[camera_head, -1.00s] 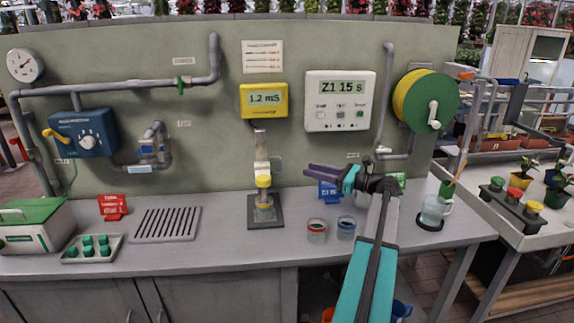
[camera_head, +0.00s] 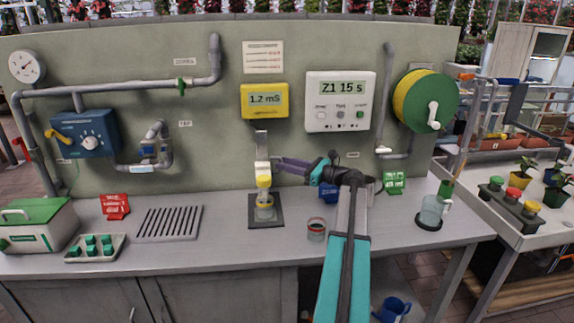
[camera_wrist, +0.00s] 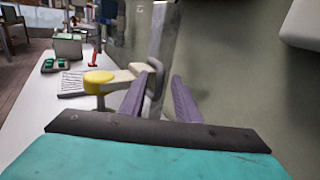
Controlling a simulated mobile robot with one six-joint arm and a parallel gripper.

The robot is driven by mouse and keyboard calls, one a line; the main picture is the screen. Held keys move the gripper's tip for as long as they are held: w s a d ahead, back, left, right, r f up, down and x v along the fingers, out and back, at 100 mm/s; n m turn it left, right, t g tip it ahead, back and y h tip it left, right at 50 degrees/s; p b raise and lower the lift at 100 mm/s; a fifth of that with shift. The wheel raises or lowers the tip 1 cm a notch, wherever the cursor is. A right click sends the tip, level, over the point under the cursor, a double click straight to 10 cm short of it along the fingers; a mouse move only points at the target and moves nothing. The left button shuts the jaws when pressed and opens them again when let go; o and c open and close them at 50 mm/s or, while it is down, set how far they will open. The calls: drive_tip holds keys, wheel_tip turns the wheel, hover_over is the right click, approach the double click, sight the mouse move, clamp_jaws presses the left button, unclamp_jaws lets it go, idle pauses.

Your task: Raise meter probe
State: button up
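The meter probe (camera_head: 263,181) has a yellow collar on a pale slide and stands upright over a small clear cup (camera_head: 265,211) on a dark base. In the wrist view the probe's yellow part (camera_wrist: 98,81) and pale arm are at left, with a grey bent piece (camera_wrist: 156,72) near my fingers. My gripper (camera_head: 280,163) has purple fingers pointing left, just right of the probe's slide. In the wrist view my gripper (camera_wrist: 160,92) has its fingers apart, near the pale arm's end; I cannot tell whether they touch it. The yellow meter (camera_head: 264,100) above reads 1.2 mS.
A red-rimmed cup (camera_head: 316,230) stands right of the probe base, near my arm. A clear jug (camera_head: 432,211) and green block (camera_head: 394,182) are farther right. A slotted drain (camera_head: 169,223) and green-piece tray (camera_head: 94,248) lie left. The wall panel is close behind.

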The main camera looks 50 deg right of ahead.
clamp_jaws()
wheel_tip(320, 180, up, 8)
drive_tip(key=p, duration=0.4)
idle(0.4)
drive_tip(key=shift+d, duration=0.1)
unclamp_jaws()
drive_tip(key=shift+f, duration=0.1)
